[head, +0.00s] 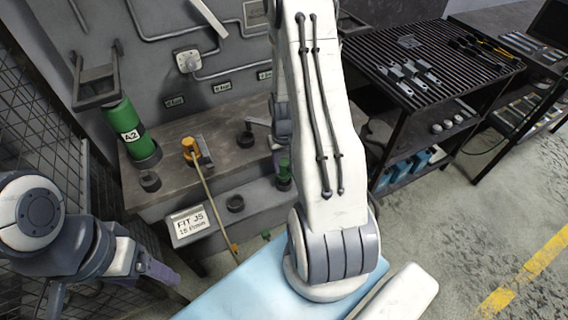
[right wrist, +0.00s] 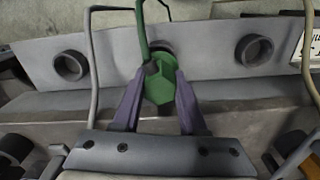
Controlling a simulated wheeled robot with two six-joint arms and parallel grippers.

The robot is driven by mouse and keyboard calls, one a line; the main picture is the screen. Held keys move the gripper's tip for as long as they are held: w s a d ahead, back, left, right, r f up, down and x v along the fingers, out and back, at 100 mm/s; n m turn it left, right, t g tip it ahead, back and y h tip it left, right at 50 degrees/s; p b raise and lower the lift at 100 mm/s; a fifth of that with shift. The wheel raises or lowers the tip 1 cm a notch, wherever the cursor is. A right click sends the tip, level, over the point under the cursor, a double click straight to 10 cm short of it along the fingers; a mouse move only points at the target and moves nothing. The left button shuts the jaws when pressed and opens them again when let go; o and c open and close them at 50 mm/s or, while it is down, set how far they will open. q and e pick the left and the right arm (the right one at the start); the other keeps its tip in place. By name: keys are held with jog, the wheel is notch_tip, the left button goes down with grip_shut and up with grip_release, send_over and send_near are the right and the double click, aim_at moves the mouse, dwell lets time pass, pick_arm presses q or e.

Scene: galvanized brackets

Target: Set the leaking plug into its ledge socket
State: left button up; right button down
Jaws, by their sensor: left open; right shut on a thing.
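The green hex-ended plug (right wrist: 158,85) is between the two purple fingers of my right gripper (right wrist: 160,100) in the right wrist view, and the gripper is shut on it. A dark ledge socket (right wrist: 160,47) shows just behind the plug and is partly covered by it. I cannot tell whether the plug touches or enters this socket. In the head view a green part (head: 284,168) shows beside my right arm, which hides most of that gripper. My left gripper (head: 165,275) is open and empty at the lower left, apart from the bench.
Other round sockets (right wrist: 70,65) (right wrist: 253,50) flank the plug. A green A2 cylinder (head: 130,135), a yellow-topped valve with a long rod (head: 205,178) and a FIT J5 sign (head: 190,224) are at the bench. A slatted rack (head: 430,65) with brackets stands right. Mesh fencing (head: 40,130) is left.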

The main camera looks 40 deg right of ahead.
jog(key=shift+f+b, duration=1.05)
jog(key=shift+f, duration=0.5)
jog(key=shift+c, duration=1.8)
grip_release()
jog(key=shift+r, duration=0.1)
notch_tip(320, 180, up, 10)
jog(key=shift+r, duration=0.15)
